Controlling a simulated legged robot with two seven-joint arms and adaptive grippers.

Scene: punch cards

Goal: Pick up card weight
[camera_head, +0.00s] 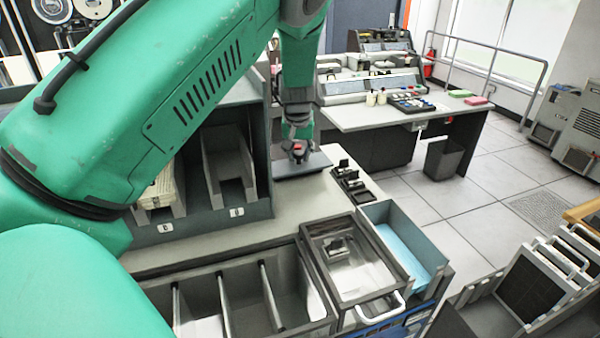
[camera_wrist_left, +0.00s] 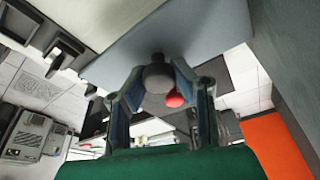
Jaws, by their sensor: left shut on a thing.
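The card weight (camera_head: 313,166) looks like a flat grey slab with a round knob, on or just above the pale counter beside the grey card bins. My left gripper (camera_head: 298,150) comes down over it from above. In the left wrist view, the fingers of my left gripper (camera_wrist_left: 158,85) are closed around the dark knob of the card weight (camera_wrist_left: 195,35). A small red part shows beside the knob. I cannot tell whether the slab touches the counter. My right gripper is not in view.
Grey bins (camera_head: 228,165) stand close left of the slab. Small black parts (camera_head: 350,183) lie to its right. A metal tray (camera_head: 350,260) and a blue-lined box (camera_head: 405,245) are in front. Bare counter (camera_head: 290,208) lies between. A desk (camera_head: 385,112) stands behind.

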